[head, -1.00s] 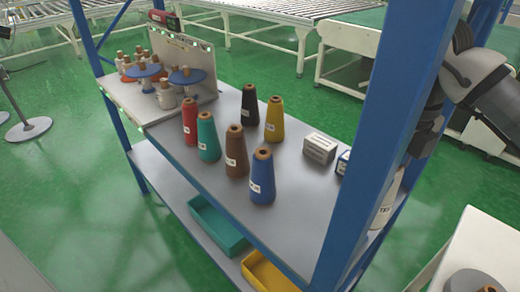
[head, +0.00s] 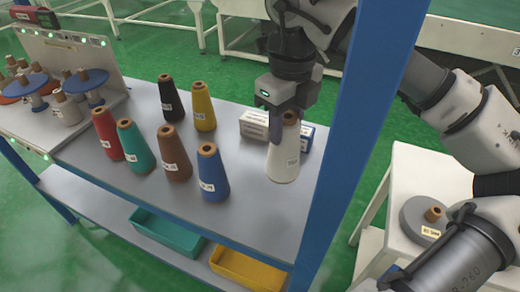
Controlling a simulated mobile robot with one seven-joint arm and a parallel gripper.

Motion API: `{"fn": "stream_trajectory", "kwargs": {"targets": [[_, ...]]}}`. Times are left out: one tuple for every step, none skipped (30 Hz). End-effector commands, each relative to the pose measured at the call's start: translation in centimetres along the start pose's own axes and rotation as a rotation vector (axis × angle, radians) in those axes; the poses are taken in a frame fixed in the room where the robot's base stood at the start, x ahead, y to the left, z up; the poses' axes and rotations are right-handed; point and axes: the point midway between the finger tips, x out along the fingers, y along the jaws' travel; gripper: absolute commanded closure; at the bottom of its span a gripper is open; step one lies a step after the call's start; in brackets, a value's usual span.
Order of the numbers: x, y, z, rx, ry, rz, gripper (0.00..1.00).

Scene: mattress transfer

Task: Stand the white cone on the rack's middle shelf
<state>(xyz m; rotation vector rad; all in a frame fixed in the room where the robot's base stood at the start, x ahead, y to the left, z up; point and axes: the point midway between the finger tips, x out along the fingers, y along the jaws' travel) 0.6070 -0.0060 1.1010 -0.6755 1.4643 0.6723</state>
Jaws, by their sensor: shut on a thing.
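The white cone (head: 284,163) is upright at the right end of the rack's middle shelf (head: 255,215), just left of the blue front post. My gripper (head: 288,135) comes down from above and is shut on the cone's upper part. The cone's base is at or just above the shelf; I cannot tell whether it touches. The fingers partly hide the cone's top.
Blue (head: 213,175), brown (head: 174,152), teal (head: 132,146), red (head: 107,135), black (head: 171,98) and yellow (head: 203,106) cones stand to the left. Small boxes (head: 255,126) sit behind the white cone. The blue post (head: 365,120) is close on its right. Teal (head: 166,232) and yellow (head: 248,270) bins are below.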

Motion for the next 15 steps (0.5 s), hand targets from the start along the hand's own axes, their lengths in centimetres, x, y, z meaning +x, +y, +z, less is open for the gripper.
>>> {"fn": "stream_trajectory", "kwargs": {"targets": [[0.9,0.1,-0.1,-0.002,-0.001,0.005,1.0],[1.4,0.1,0.0,-0.002,-0.001,0.005,1.0],[2.2,0.1,0.0,-0.002,0.0,0.005,1.0],[2.8,0.1,0.0,-0.002,0.0,0.004,1.0],[3.2,0.1,0.0,-0.003,-0.001,0.005,1.0],[3.8,0.1,0.0,-0.003,-0.002,0.004,1.0],[4.2,0.1,0.0,-0.002,-0.002,0.003,1.0],[4.4,0.1,0.0,-0.002,-0.001,0.003,1.0],[4.7,0.1,0.0,-0.001,-0.001,0.003,1.0],[5.0,0.0,0.0,-0.001,-0.001,0.002,1.0],[5.3,0.1,0.0,-0.002,-0.001,0.003,1.0],[5.8,0.1,0.0,-0.003,-0.001,0.004,1.0],[6.3,0.1,0.0,-0.003,-0.001,0.004,1.0],[6.7,0.1,0.0,-0.002,-0.002,0.005,1.0],[7.3,0.1,0.0,-0.001,-0.001,0.005,1.0]]}}
